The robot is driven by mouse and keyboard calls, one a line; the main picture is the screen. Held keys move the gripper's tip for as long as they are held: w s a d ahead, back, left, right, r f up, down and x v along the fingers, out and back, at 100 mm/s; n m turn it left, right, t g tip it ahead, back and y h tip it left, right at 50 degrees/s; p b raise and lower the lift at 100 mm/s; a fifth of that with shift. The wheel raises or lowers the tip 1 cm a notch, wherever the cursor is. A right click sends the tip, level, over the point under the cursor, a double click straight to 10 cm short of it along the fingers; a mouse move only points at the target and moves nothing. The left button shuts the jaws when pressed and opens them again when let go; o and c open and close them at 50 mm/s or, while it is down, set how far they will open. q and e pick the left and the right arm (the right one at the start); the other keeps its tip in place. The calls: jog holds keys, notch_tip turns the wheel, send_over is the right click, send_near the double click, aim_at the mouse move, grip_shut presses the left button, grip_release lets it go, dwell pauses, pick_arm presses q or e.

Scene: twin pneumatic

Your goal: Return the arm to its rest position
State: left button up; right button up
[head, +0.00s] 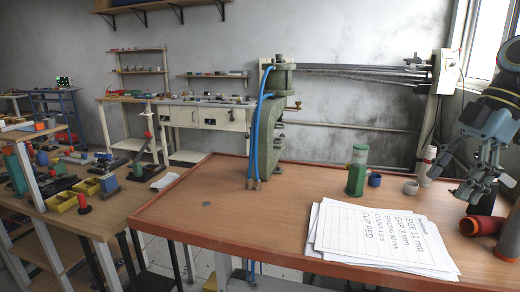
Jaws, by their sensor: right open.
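My right gripper (468,178) is at the right side of the head view, high over the right end of the wooden table (220,215). Its fingers are apart and point down and to the left, with nothing seen between them. Its arm comes in from the right edge. Below it a dark object and a red-orange roll (482,225) lie on the table. My left gripper is not in the head view.
Papers (375,238) lie at the table's front right. A green cylinder (357,170), a blue cup (375,179), a pale cup (411,187) and a white bottle (427,165) stand behind them. A green machine (267,140) with blue hoses stands at the back.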

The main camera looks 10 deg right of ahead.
jog(key=s+a+f+m+g+b, duration=0.15)
jog(key=s+f, duration=0.25)
jog(key=f, duration=0.9)
jog(key=s+a+f+m+y+b, duration=0.1)
jog(key=s+a+f+m+b, duration=0.25)
jog(key=f, duration=1.05)
jog(key=s+a+f+m+g+b, duration=0.15)
jog(key=s+f, duration=0.35)
jog(key=f, duration=0.8)
pick_arm(q)
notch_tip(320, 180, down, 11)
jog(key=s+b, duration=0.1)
jog(key=b, duration=0.3)
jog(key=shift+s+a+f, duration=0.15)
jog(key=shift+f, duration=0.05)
pick_arm(e)
jog(key=s+a+f+m+t+h, duration=0.1)
jog(key=s+f+m+h, duration=0.1)
jog(key=s+f, duration=0.7)
jog(key=s+a+f+m+t+h, duration=0.1)
jog(key=s+f+m, duration=0.3)
jog(key=s+f, duration=0.5)
jog(key=s+a+f+m+t+h, duration=0.1)
jog(key=s+a+f+m+h, duration=0.1)
jog(key=s+f, duration=0.8)
notch_tip(320, 180, down, 2)
jog(key=shift+a+f+m+h, duration=0.1)
jog(key=shift+a+m+h, duration=0.25)
jog(key=shift+m+h, duration=0.5)
